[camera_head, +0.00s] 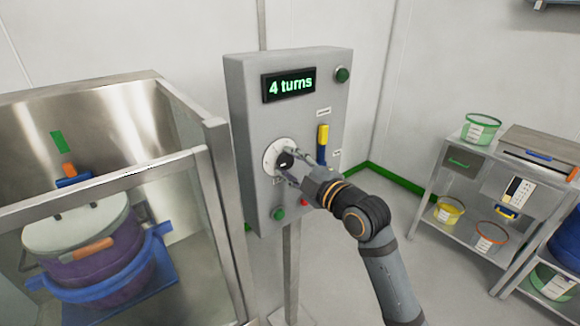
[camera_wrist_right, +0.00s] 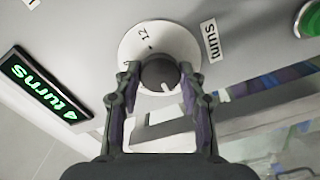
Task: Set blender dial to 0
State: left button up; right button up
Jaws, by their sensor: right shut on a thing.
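The blender control box (camera_head: 240,140) is a grey panel on a post. Its display (camera_head: 289,85) reads "4 turns" in green; the display also shows in the right wrist view (camera_wrist_right: 42,84). The dial (camera_head: 273,158) is a white disc with a dark knob (camera_head: 285,160). My right gripper (camera_head: 289,166) is at the dial from the right, its fingers closed on the knob. In the right wrist view the fingers (camera_wrist_right: 160,82) sit on either side of the dark knob (camera_wrist_right: 158,74), and "12" shows on the disc. The dial's pointer setting cannot be read. My left gripper is not in view.
A metal-framed enclosure (camera_head: 215,190) with a purple drum (camera_head: 100,262) stands left. A shelf (camera_head: 480,250) with several tubs stands right.

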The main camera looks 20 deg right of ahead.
dwell(0.3)
jog(key=o, duration=1.2)
jog(key=shift+c, duration=0.2)
